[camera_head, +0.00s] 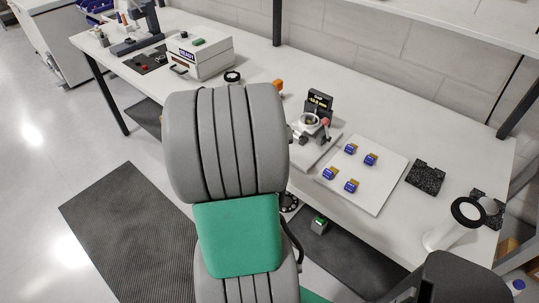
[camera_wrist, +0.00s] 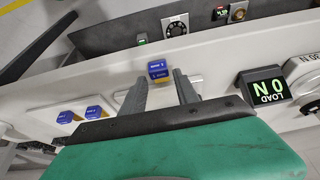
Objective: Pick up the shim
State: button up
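Several small blue blocks with yellow-brown parts, which look like the shims, sit on a white board (camera_head: 368,195) in the head view. One is the near-left shim (camera_head: 329,173), another the far-right shim (camera_head: 370,159). In the wrist view, one labelled blue shim (camera_wrist: 158,72) lies at the fingertips of my gripper (camera_wrist: 161,76), between them in the picture, with a visible gap on each side. Whether it is level with the tips I cannot tell. Two more shims, a left one (camera_wrist: 67,117) and a right one (camera_wrist: 95,112), lie to the left. My arm hides the gripper in the head view.
A fixture with a dark display (camera_head: 319,102) stands left of the board; a lit display (camera_wrist: 266,88) shows in the wrist view. A white box (camera_head: 200,55) stands farther left.

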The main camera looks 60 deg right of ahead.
jog(key=shift+o, duration=1.3)
jog(key=v, duration=0.8)
jog(key=shift+b, duration=0.4)
